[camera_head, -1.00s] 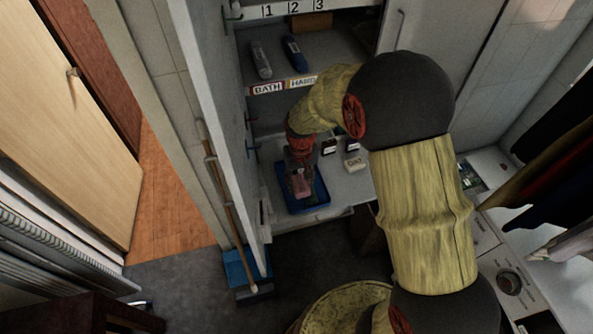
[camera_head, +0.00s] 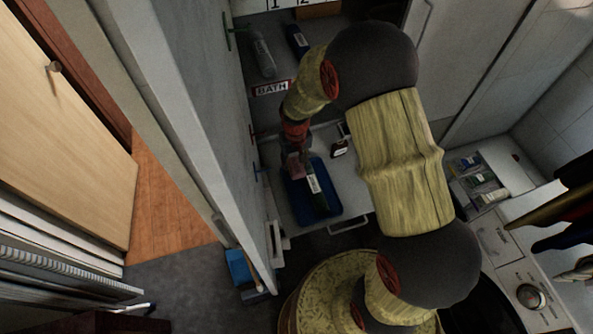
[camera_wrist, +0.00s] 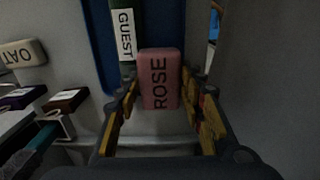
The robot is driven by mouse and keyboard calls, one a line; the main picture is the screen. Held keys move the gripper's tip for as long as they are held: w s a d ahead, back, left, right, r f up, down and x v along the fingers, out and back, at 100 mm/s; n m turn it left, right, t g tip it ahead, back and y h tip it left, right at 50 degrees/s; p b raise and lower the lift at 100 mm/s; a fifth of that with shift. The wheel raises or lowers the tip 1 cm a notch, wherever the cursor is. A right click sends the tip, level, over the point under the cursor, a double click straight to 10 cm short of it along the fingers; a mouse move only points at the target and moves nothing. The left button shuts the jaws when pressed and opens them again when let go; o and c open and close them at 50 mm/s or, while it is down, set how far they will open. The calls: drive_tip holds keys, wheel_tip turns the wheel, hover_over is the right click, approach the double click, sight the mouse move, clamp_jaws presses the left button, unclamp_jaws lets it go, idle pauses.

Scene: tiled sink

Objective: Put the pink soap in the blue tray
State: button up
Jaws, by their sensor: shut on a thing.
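The pink soap (camera_wrist: 160,75), a block marked ROSE, is between the fingers of my gripper (camera_wrist: 160,97) in the wrist view. My gripper is shut on it. In the head view the soap (camera_head: 297,166) shows at the far left end of the blue tray (camera_head: 331,207), partly hidden by my gripper (camera_head: 295,155). I cannot tell whether it touches the tray. A dark green item with a white GUEST label (camera_head: 316,186) lies in the tray. Its label (camera_wrist: 124,22) also shows in the wrist view, just beyond the soap.
A pale block marked OAT (camera_wrist: 22,53) and small dark blocks (camera_wrist: 66,99) are left of my gripper in the wrist view. Above the tray is a shelf with a BATH label (camera_head: 271,88) and bottles. The open cabinet door (camera_head: 205,110) stands close on the left.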

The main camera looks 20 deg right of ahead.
sight(296, 166)
wheel_tip(296, 166, down, 3)
drive_tip(key=shift+s, duration=0.1)
drive_tip(key=shift+f, duration=0.35)
drive_tip(key=shift+f+b, duration=0.4)
drive_tip(key=shift+f, duration=0.05)
drive_tip(key=shift+f, duration=0.15)
drive_tip(key=o, duration=1.3)
drive_tip(key=shift+o, duration=0.3)
